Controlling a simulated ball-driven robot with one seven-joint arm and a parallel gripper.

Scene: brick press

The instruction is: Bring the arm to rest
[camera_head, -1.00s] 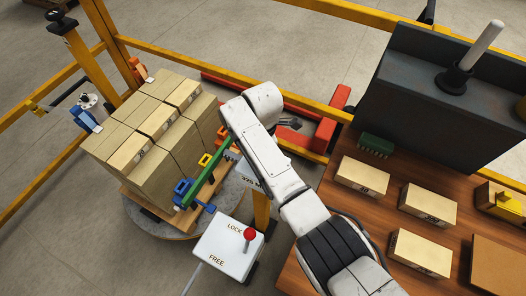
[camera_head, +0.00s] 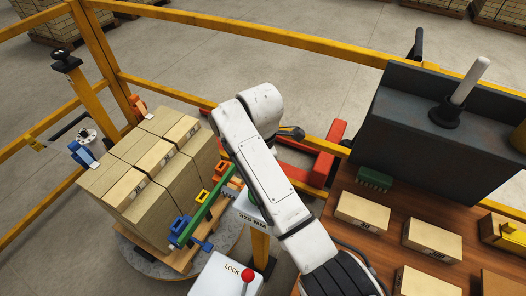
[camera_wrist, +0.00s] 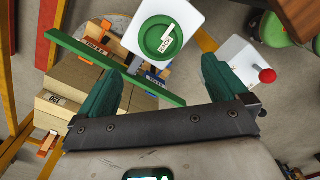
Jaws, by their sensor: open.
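My white arm reaches up from the bottom of the head view and bends over beside the brick stack. My gripper (camera_wrist: 165,88) shows in the wrist view as two teal fingers standing well apart. It is open, with nothing held between the fingers. Beyond the fingertips is a white stand with a round green top (camera_wrist: 160,38). A green bar (camera_wrist: 90,62) runs past the left finger. In the head view the gripper is mostly hidden behind the arm's bent end.
A stack of tan bricks (camera_head: 150,160) stands on a pallet at left. A white box with a red knob (camera_head: 247,276) stands at the bottom. A wooden table (camera_head: 395,195) with bricks is at right, before a dark machine (camera_head: 420,110). Yellow rails (camera_head: 250,36) run behind.

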